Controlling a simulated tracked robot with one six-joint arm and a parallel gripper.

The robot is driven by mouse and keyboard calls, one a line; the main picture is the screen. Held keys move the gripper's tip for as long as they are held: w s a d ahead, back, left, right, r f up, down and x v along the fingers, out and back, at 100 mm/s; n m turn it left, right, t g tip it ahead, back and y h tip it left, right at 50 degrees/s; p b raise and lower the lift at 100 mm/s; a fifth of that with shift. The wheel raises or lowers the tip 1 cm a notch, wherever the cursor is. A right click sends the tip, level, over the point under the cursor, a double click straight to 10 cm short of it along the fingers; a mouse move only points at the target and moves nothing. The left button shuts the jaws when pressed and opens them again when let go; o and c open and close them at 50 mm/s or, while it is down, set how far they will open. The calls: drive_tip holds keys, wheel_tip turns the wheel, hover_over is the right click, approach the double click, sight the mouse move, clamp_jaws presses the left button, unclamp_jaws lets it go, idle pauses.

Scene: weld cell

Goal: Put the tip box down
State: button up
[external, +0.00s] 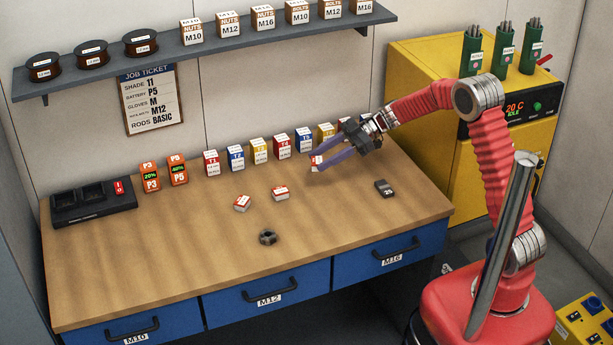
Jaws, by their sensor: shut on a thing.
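My gripper (314,159), with two long purple fingers, is shut on a small white box with red on it (317,162), which I take to be the tip box. The fingers cover part of the box and its label is not readable. It is by the right part of a row of upright boxes at the back of the wooden bench (150,260). I cannot tell whether its underside touches the bench. The row includes a red T1 box (212,163), a blue T2 box (236,158) and a red T4 box (282,146).
Two small red and white boxes (243,203) (280,193) lie in mid-bench. A dark nut (268,238) is in front of them, and a dark block marked 25 (384,188) is at right. Orange batteries (150,177) and a charger (92,203) are at left. The front bench is mostly clear.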

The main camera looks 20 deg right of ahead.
sight(322, 185)
drive_tip(key=shift+f, duration=1.75)
drive_tip(key=shift+c, duration=0.2)
drive_tip(key=shift+f, duration=1.85)
drive_tip(key=shift+f, duration=0.15)
drive_tip(key=o, duration=1.1)
drive_tip(key=shift+v, duration=3.85)
